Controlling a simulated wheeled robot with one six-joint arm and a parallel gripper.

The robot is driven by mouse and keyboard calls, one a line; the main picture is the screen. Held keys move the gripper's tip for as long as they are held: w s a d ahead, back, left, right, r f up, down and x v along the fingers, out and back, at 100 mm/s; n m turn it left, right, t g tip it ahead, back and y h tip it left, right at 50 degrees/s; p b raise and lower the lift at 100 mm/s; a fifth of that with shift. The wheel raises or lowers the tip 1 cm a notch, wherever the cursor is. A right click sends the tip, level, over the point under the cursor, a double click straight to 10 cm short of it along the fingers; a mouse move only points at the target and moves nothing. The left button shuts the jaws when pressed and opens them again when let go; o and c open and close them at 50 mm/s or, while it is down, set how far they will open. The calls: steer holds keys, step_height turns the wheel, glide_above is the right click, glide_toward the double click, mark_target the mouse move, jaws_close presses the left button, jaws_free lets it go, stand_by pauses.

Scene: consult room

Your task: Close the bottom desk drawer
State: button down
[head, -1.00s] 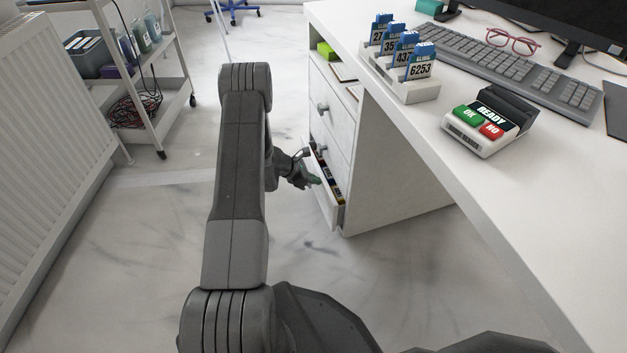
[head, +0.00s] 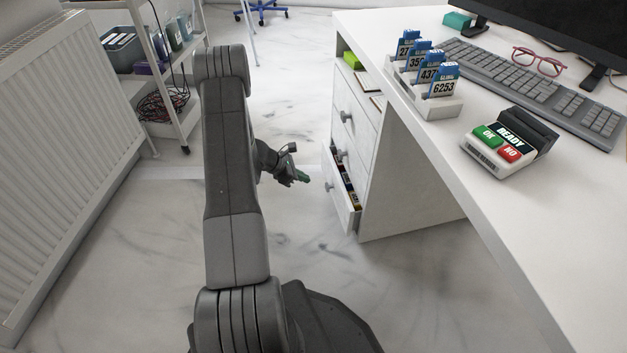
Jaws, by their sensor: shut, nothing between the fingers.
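The bottom desk drawer (head: 343,203) stands partly open at the base of the white drawer unit in the head view. Dark and coloured items show inside it, and a round knob is on its front. The two drawers above (head: 352,120) look shut.
The white desk (head: 420,150) holds a keyboard, card stand, button box and glasses. A trolley (head: 165,120) and a radiator (head: 60,170) stand at the left. The marble floor (head: 310,270) in front of the drawers is clear.

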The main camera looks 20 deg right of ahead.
steer(key=s+a+p, duration=0.2)
steer(key=s+p, duration=0.3)
steer(key=s, duration=0.3)
steer(key=b, duration=0.4)
glide_toward(346, 206)
steer(key=shift+x, duration=2.95)
steer(key=shift+a, duration=0.1)
